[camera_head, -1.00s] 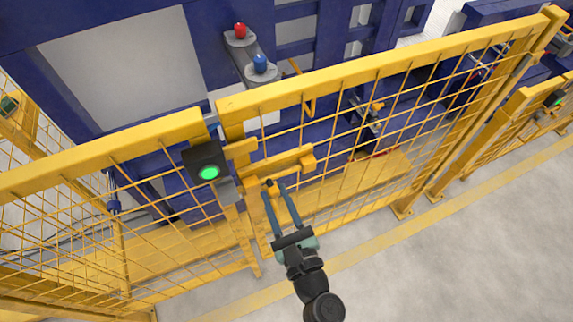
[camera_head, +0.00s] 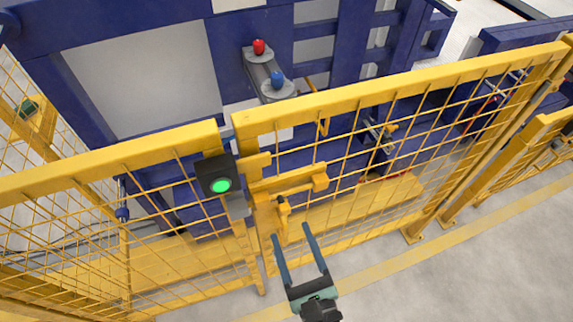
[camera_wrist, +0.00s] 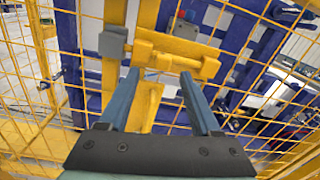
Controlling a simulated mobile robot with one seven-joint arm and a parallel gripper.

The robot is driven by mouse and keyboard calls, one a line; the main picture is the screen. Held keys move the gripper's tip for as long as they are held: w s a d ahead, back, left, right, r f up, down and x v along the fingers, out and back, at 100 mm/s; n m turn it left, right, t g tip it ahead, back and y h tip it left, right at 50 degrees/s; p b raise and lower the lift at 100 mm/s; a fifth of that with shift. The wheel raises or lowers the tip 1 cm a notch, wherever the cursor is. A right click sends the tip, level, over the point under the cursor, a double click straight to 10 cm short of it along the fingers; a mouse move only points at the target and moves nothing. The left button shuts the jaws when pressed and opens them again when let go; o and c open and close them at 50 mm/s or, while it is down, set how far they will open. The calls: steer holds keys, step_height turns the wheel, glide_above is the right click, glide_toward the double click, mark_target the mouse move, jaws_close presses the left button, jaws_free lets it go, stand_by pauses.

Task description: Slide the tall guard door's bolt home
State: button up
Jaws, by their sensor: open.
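The tall yellow mesh guard door (camera_head: 400,90) stands upright beside the fixed left fence panel (camera_head: 110,160), with a narrow gap between their posts. The yellow bolt (camera_head: 290,184) lies across the door's left post, and its handle (camera_head: 283,222) hangs down with a dark knob at the top. The bolt (camera_wrist: 165,55) and handle (camera_wrist: 148,105) also show in the wrist view. My gripper (camera_head: 291,236) is open and empty, just below and in front of the handle. How far the bolt's left end reaches into the latch is unclear.
A dark switch box (camera_head: 217,177) with a lit green lamp sits on the post left of the bolt. Behind the fence, a blue machine (camera_head: 140,70) carries a red and a blue button. The grey floor (camera_head: 450,280) in front is clear.

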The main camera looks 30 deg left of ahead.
steer(key=b+v, duration=0.1)
steer(key=v, duration=0.6)
steer(key=shift+s+d, duration=0.25)
steer(key=w+r+n+t+h, duration=0.45)
steer(key=w+r+n, duration=1.15)
steer(key=w+r, duration=0.45)
steer(key=s+d+r+n+t+h, duration=0.1)
steer(key=d+r+n+t+h, duration=0.15)
steer(key=r, duration=0.75)
steer(key=s+d+r+n+t+h, duration=0.1)
steer(key=r+n+t+h, duration=0.15)
steer(key=r, duration=0.75)
steer(key=s+d+r+n+t+h, duration=0.1)
steer(key=s+r+t+h, duration=0.1)
steer(key=r, duration=0.6)
steer(key=s+d+r+n+t+h, duration=0.2)
steer(key=s+r+t, duration=0.2)
steer(key=s+r, duration=0.3)
step_height(320, 180, up, 2)
steer(key=shift+s+d+r, duration=0.1)
steer(key=shift+s+d, duration=0.15)
steer(key=shift+s, duration=0.1)
